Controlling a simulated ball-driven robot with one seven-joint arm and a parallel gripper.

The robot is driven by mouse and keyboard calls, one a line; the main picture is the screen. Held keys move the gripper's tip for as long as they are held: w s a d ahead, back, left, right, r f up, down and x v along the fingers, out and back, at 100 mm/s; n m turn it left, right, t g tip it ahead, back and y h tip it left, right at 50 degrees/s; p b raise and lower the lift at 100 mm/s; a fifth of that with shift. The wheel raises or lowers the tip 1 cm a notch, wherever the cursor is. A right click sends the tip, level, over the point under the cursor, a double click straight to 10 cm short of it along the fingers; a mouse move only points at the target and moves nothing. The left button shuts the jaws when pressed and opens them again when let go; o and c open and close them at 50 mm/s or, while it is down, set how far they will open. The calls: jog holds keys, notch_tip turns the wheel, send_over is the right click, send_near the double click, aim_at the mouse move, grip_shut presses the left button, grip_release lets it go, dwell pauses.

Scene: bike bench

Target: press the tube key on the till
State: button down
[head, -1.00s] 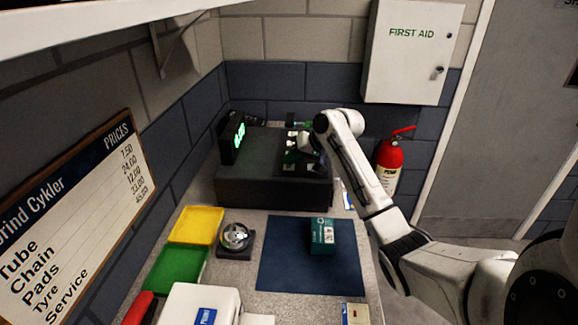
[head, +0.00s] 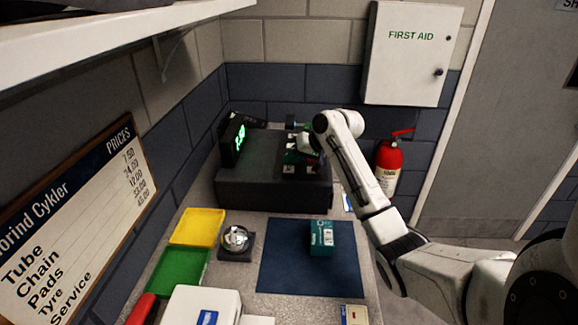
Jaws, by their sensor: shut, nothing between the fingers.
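The till (head: 255,185) is a dark box at the back of the bench. Its display (head: 236,138) stands at its left with lit green digits, too small to read surely. The keypad (head: 292,168) is on the till's right side, with pale and green keys partly covered by my arm. My gripper (head: 302,144) is shut and empty, low over the keypad. I cannot tell whether it touches a key. The tube key cannot be told apart from the other keys here.
A teal box (head: 321,238) sits on a blue mat (head: 285,270) in front of the till. Yellow (head: 197,226) and green (head: 178,270) trays lie at left, beside a round metal part (head: 236,239). A red fire extinguisher (head: 392,163) hangs right of my arm.

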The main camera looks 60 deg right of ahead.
aim_at(292, 169)
jog(key=shift+r, duration=0.1)
notch_tip(292, 169, up, 4)
jog(key=p, duration=0.4)
jog(key=shift+r, duration=0.9)
dwell(0.4)
